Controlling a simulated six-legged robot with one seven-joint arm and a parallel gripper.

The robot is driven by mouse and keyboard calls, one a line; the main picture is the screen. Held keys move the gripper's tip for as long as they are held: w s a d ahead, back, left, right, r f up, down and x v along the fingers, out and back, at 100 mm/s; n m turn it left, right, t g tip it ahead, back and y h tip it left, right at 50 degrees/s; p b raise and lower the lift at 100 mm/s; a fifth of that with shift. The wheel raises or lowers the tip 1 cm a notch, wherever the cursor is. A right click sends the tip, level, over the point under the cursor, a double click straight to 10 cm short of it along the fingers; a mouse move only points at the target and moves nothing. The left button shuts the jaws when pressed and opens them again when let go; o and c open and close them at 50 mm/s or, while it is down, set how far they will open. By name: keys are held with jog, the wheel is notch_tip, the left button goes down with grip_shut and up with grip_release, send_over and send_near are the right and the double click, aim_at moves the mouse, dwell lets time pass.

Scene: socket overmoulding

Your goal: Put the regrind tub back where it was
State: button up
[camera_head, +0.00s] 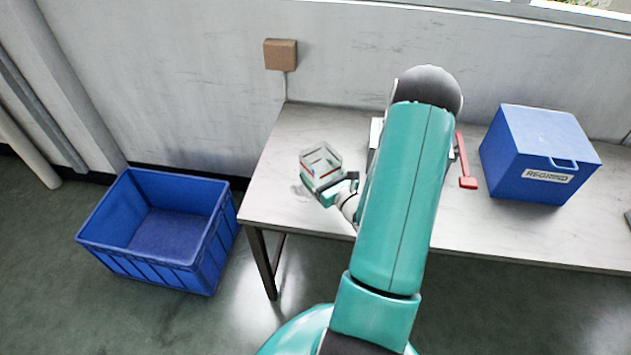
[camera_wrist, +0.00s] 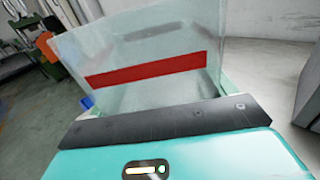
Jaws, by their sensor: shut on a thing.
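A clear, open-topped tub with a red band (camera_head: 320,160) is at the left end of the table in the head view. It fills the middle of the wrist view (camera_wrist: 150,82), with its red band facing the camera. My gripper (camera_head: 334,183) is shut on the tub at its near right side. A faint shadow lies on the table by the tub; I cannot tell whether the tub touches the surface. A blue box labelled REGRIND (camera_head: 540,155) with a handle stands on the right part of the table.
The pale table (camera_head: 275,190) is bare around the tub. An empty blue crate (camera_head: 165,270) stands on the floor left of it. My arm hides much of a pale object with a red lever (camera_head: 466,165) mid-table. A brown box (camera_head: 280,54) is on the wall.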

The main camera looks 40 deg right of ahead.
jog(key=shift+w+f, duration=0.75)
jog(key=shift+f, duration=0.1)
jog(key=shift+w+a+f, duration=0.1)
jog(key=shift+w+f, duration=0.05)
jog(key=shift+f, duration=0.75)
jog(key=shift+w+f, duration=0.1)
jog(key=shift+f, duration=0.8)
jog(key=o, duration=1.1)
jog(key=shift+f, duration=0.15)
jog(key=shift+o, duration=0.2)
jog(key=shift+s+r, duration=0.2)
jog(key=s, duration=0.4)
jog(key=s+a, duration=0.1)
jog(key=s, duration=0.6)
jog(key=shift+s+a, duration=0.25)
jog(key=shift+s, duration=0.05)
